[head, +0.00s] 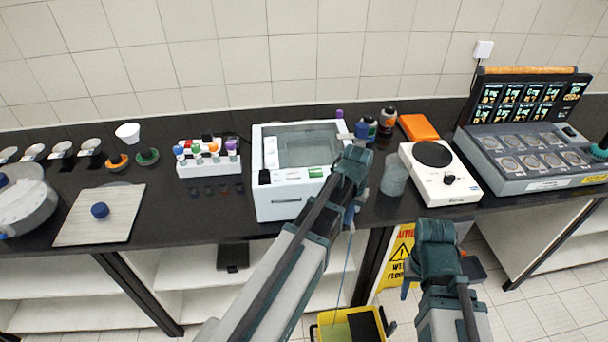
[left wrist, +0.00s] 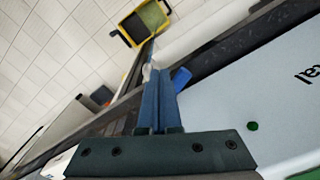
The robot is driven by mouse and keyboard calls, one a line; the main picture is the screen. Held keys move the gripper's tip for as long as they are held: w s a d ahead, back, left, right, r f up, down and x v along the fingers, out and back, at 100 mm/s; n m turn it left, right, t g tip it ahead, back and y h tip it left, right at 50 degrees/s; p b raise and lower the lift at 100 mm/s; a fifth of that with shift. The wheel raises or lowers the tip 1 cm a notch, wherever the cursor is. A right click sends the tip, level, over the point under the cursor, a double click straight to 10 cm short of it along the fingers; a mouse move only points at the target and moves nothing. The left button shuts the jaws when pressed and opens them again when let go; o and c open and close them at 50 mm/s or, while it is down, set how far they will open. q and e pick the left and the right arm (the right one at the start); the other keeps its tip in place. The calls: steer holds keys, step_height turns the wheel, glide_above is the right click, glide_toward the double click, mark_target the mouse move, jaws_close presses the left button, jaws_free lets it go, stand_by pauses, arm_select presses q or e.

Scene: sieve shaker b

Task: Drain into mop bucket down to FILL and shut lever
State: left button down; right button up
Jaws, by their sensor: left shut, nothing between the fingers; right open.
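The white water bath (head: 289,205) stands on the black counter with a clear lid and a small green display. Its blue drain lever (left wrist: 181,78) shows in the left wrist view, just right of my left fingertips. A pale spout tip (left wrist: 148,72) shows beside them. My left gripper (head: 349,214) is shut and empty at the bath's front right corner; contact with the lever cannot be told. A thin bluish line, seemingly a water stream, runs down to the yellow mop bucket (head: 325,333) on the floor. My right gripper (head: 440,268) is open, low before the counter. The FILL mark is not readable.
A white hotplate (head: 438,190), a clear beaker (head: 394,178) and a grey instrument (head: 530,170) stand to the right. A tube rack (head: 207,165) stands to the left. A yellow wet-floor sign (head: 396,258) stands under the counter, behind my right arm.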

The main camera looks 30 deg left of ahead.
stand_by(0.5)
arm_select(q)
steer(key=shift+w+a, duration=0.3)
steer(key=shift+a, duration=0.15)
steer(key=shift+w+a, duration=0.1)
step_height(320, 180, up, 7)
steer(key=p, duration=0.7)
steer(key=s+d+f+m+b, duration=0.2)
steer(key=s+d, duration=0.4)
steer(key=s, duration=0.1)
steer(key=s+d+f+m+y+b, duration=0.1)
steer(key=s+d+f+m+b, duration=0.1)
steer(key=s+d, duration=0.4)
steer(key=shift+s+f+m+b, duration=0.3)
steer(key=shift+s+f+b, duration=0.3)
steer(key=shift+s, duration=0.6)
